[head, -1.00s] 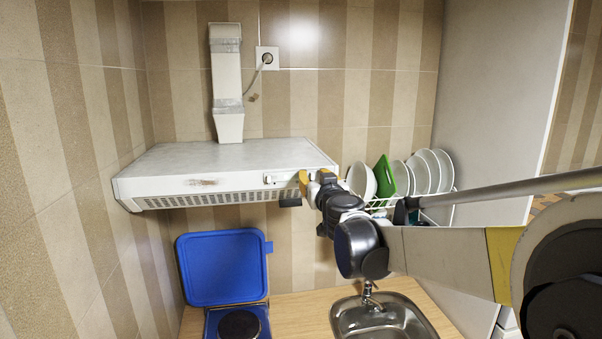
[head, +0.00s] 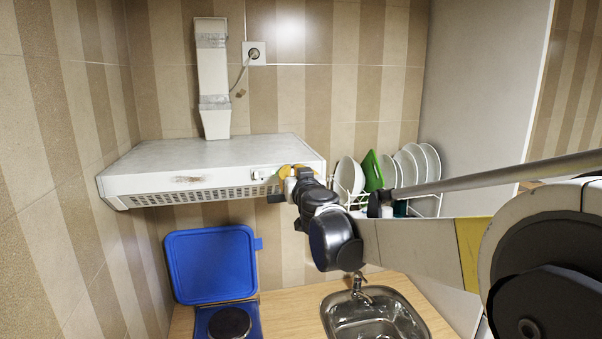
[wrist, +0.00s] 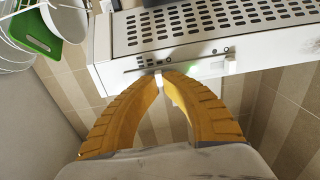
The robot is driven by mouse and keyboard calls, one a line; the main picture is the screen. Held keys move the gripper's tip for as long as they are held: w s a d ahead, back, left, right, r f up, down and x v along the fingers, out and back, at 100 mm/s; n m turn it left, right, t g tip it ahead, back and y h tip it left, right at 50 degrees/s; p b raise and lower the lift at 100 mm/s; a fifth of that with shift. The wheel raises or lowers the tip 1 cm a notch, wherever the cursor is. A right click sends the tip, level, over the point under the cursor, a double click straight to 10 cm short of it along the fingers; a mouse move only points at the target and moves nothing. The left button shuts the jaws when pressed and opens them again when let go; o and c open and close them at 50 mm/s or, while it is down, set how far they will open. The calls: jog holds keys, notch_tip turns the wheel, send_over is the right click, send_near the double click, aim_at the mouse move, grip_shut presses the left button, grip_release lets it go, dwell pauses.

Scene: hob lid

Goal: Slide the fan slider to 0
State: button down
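The white range hood (head: 215,155) hangs on the tiled wall, with a control strip at the right of its front edge. My gripper (head: 284,172) is at this strip, its yellow fingers against the hood front. In the wrist view, the fingertips (wrist: 160,76) nearly meet at the control strip (wrist: 148,63), with a small white piece, apparently the fan slider (wrist: 159,80), between them. The fingers hide most of it, and its scale marks are too small to read. A pale switch panel (wrist: 208,70) lies beside it.
A dish rack with white plates (head: 412,165) and a green board (head: 373,171) stands right of the hood. Below are a blue-lidded hob (head: 210,265) and a sink (head: 375,315). A tall white panel (head: 480,100) bounds the right side.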

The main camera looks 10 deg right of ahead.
jog(key=shift+a, duration=0.95)
jog(key=c, duration=1.5)
grip_release()
jog(key=shift+a, duration=0.3)
jog(key=shift+c, duration=0.2)
jog(key=shift+d, duration=0.1)
jog(key=shift+d, duration=0.1)
jog(key=s, duration=1.2)
